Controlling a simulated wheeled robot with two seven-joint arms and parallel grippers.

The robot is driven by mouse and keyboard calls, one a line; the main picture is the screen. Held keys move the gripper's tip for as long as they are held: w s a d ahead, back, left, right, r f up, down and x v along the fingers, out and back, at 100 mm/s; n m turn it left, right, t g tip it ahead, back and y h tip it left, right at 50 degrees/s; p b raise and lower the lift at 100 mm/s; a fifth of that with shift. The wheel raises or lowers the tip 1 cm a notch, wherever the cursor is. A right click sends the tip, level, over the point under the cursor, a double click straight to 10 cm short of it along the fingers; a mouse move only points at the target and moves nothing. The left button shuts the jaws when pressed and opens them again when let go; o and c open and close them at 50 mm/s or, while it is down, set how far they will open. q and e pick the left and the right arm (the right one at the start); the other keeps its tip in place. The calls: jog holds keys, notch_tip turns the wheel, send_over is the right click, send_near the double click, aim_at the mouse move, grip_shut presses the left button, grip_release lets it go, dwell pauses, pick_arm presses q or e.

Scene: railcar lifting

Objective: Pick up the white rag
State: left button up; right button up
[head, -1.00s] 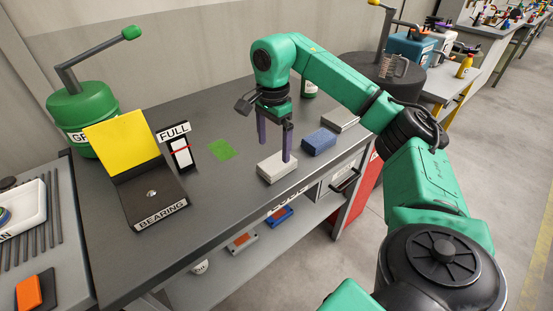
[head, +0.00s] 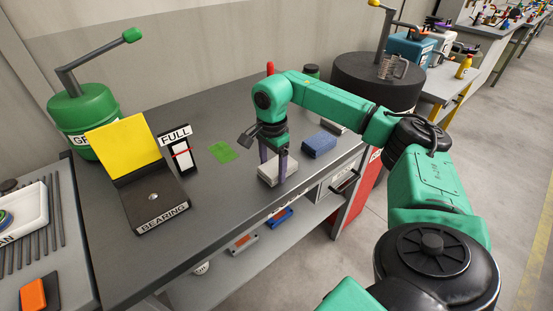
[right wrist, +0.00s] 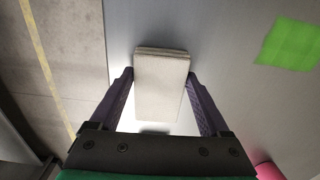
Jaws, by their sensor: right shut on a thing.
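The white rag (head: 264,171) is a folded, pale block near the front edge of the dark workbench. My right gripper (head: 272,182) has come down over it from above, with one purple finger on each side. In the right wrist view the rag (right wrist: 161,85) sits between the two fingers of my right gripper (right wrist: 161,80), which are shut on it. Whether it is lifted off the bench top is hard to tell. My left gripper is not in view.
A blue folded rag (head: 319,145) lies just right of the white one. A green patch (head: 223,152) marks the bench (head: 230,190) to the left. The bearing box (head: 157,204) with its yellow lid stands further left. A red handle (head: 270,68) shows behind my arm.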

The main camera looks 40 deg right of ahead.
notch_tip(320, 180, up, 12)
notch_tip(320, 180, up, 8)
jog(key=p, duration=0.6)
send_over(272, 168)
